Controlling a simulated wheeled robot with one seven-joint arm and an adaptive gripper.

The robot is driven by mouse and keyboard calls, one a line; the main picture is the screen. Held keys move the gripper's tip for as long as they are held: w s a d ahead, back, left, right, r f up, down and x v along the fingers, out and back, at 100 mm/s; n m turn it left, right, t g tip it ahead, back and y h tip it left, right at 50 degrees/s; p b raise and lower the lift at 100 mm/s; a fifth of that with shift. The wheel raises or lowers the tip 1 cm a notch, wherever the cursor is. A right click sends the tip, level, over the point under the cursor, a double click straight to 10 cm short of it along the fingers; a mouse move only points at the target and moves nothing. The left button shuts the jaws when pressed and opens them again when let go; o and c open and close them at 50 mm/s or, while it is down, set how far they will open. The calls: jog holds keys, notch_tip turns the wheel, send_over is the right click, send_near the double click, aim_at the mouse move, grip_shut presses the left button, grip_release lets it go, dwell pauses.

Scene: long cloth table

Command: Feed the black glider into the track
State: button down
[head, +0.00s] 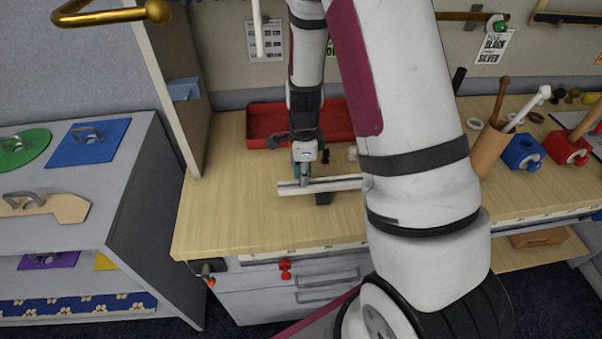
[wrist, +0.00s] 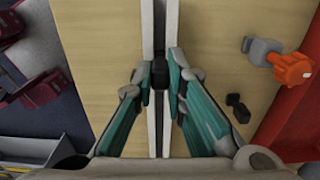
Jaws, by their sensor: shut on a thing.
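My gripper (head: 303,183) points down at the left part of the track. In the wrist view its teal fingers (wrist: 160,80) are shut on the small black glider (wrist: 159,72), which lines up with the slot. I cannot tell whether the glider sits inside the slot or just above it.
A red tray (head: 262,121) stands behind the track. In the wrist view an orange-knobbed piece (wrist: 293,68), a grey block (wrist: 263,50) and a small black piece (wrist: 238,108) lie right of the track. Blue (head: 523,150) and red (head: 567,147) blocks stand at the right. The table's front left is clear.

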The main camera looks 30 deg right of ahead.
jog(key=shift+s+d, duration=0.25)
jog(key=shift+d, duration=0.35)
jog(key=shift+s+d, duration=0.25)
jog(key=shift+d, duration=0.35)
jog(key=shift+s+d, duration=0.25)
jog(key=shift+d, duration=0.35)
jog(key=c, duration=1.5)
grip_release()
jog(key=shift+c, duration=0.2)
notch_tip(320, 180, up, 12)
